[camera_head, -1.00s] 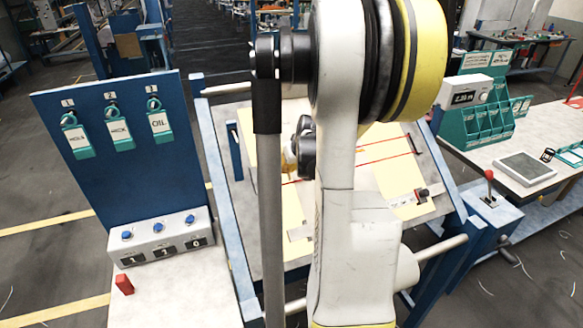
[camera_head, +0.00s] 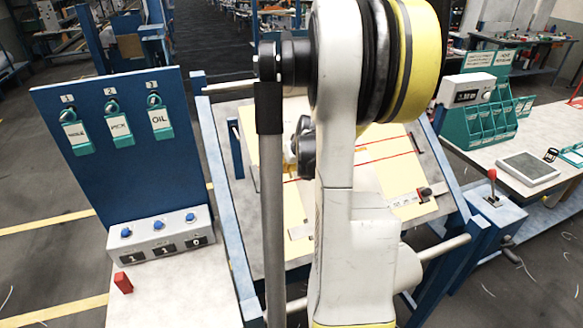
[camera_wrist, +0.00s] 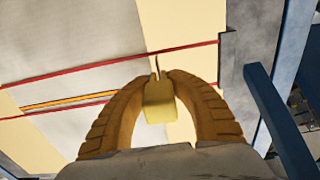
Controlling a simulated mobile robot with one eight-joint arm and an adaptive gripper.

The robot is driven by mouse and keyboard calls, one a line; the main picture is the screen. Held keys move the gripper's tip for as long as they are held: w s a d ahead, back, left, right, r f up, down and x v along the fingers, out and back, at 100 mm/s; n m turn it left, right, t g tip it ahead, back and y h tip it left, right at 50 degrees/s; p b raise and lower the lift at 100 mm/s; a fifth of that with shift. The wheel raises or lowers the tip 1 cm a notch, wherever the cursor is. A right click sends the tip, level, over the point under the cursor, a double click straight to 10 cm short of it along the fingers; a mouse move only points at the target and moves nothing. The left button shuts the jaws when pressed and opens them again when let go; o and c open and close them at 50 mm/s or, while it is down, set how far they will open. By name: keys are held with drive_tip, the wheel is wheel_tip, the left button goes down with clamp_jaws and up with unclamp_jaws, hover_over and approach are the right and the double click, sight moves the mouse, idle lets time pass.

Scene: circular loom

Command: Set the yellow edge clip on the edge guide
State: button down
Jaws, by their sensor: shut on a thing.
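The yellow edge clip (camera_wrist: 160,103) is between the two curved orange fingers of my gripper (camera_wrist: 161,77) in the wrist view. The fingers are shut on it, and its thin prongs point away from my palm. Behind it lies a pale cream and grey panel with red lines. A blue bar (camera_wrist: 272,110) stands right of the gripper, apart from the clip; I cannot tell whether it is the edge guide. In the head view my arm hides the clip and most of the gripper. A blue bar (camera_head: 235,150) shows at the panel's left side there.
The tilted panel (camera_head: 265,265) sits in a blue frame. A blue board with tagged hooks (camera_head: 110,150) and a grey counter box (camera_head: 160,238) stand left. A red-handled lever box (camera_head: 493,200) and a bench with teal bins (camera_head: 485,125) are right.

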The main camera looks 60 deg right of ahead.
drive_tip(key=shift+w+f, duration=0.1)
drive_tip(key=shift+f, duration=0.05)
drive_tip(key=shift+b+x, duration=0.8)
drive_tip(key=shift+x, duration=0.1)
drive_tip(key=c, duration=1.2)
unclamp_jaws()
drive_tip(key=shift+o, duration=0.2)
